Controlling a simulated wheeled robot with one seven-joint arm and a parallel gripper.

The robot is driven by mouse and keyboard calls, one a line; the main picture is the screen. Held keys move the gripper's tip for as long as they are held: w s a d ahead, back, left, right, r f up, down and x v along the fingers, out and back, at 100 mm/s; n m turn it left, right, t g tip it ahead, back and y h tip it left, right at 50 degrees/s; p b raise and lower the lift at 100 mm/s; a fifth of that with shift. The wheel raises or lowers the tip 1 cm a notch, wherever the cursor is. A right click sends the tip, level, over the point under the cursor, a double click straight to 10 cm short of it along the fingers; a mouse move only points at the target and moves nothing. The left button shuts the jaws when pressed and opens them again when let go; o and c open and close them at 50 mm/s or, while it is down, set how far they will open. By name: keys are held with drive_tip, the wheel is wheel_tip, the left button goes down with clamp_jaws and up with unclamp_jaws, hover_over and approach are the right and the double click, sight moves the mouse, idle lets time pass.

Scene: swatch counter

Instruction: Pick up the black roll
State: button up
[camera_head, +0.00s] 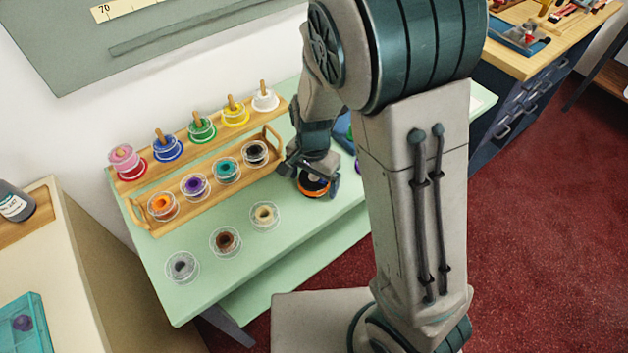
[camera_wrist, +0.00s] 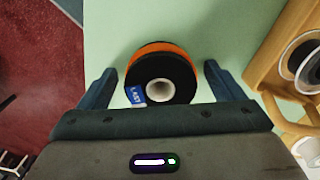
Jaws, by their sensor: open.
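A roll with a black face, a white core and an orange band (camera_wrist: 172,72) stands on the pale green counter, with a blue label at its edge. It lies between the two fingers of my gripper (camera_wrist: 160,69) in the wrist view, with a gap on each side. In the head view, my gripper (camera_head: 314,182) is low over this roll (camera_head: 313,188) and hides part of it. The gripper is open. Another dark-centred spool (camera_head: 256,152) sits at the right end of the wooden rack, left of my gripper.
The wooden rack (camera_head: 150,222) holds several coloured spools, with pegged ones behind. A blue object is partly hidden behind my arm.

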sight(313, 178)
drive_tip(key=c, duration=1.1)
drive_tip(key=shift+r, duration=2.15)
drive_tip(key=shift+s+d+r+p, duration=0.3)
drive_tip(key=shift+s+d+r, duration=0.2)
drive_tip(key=shift+d+r, duration=1.15)
drive_tip(key=shift+s+d+r+p, duration=0.35)
drive_tip(key=shift+d+r, duration=0.75)
drive_tip(key=shift+d, duration=1)
drive_tip(key=shift+s+d+r+p, duration=0.2)
drive_tip(key=shift+s+d+r, duration=0.4)
drive_tip(key=shift+d+r, duration=1.05)
